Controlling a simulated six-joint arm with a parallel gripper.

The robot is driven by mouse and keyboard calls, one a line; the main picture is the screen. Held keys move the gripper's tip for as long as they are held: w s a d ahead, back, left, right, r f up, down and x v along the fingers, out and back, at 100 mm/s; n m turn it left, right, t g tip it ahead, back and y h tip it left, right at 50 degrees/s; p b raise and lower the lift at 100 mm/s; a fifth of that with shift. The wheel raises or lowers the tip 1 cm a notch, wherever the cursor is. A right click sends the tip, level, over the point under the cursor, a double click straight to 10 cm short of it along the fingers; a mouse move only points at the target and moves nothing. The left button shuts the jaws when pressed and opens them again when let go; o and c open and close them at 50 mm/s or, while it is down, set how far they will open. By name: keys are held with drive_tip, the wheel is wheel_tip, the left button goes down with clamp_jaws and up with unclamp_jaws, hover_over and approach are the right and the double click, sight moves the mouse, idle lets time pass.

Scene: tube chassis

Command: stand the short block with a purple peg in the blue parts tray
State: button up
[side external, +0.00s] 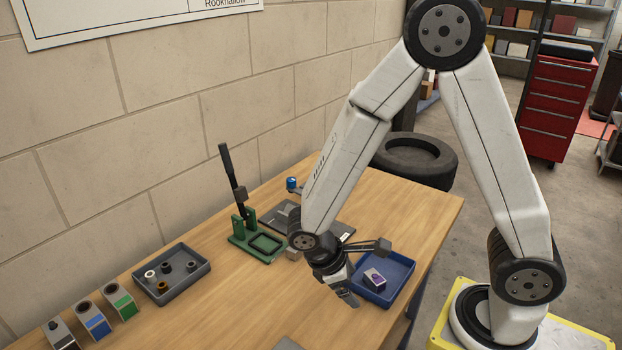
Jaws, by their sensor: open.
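The blue parts tray (401,274) sits on the wooden table near its right edge, below my forearm. A small pale block with a dark purple part (374,279) is inside the tray, towards its left side. It is too small to tell for certain whether it stands or lies. My gripper (350,298) is open and points down beside the tray's left wall. It appears apart from the block, with no object visible between its fingers. The gripper body and wrist hide part of the tray's left edge.
A grey tray (171,274) holds several small rings. Several coloured holders (93,321) line the left front. The table between the grey tray and my gripper is clear.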

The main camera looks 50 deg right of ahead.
drive_tip(key=w+d+r+m+t+y, duration=0.1)
drive_tip(key=w+r+m+t+y, duration=0.2)
drive_tip(key=r+m+t, duration=0.3)
drive_tip(key=shift+d+m+y, duration=0.3)
drive_tip(key=shift+m+y, duration=0.2)
drive_tip(key=shift+y, duration=0.4)
drive_tip(key=shift+w, duration=0.1)
idle(0.4)
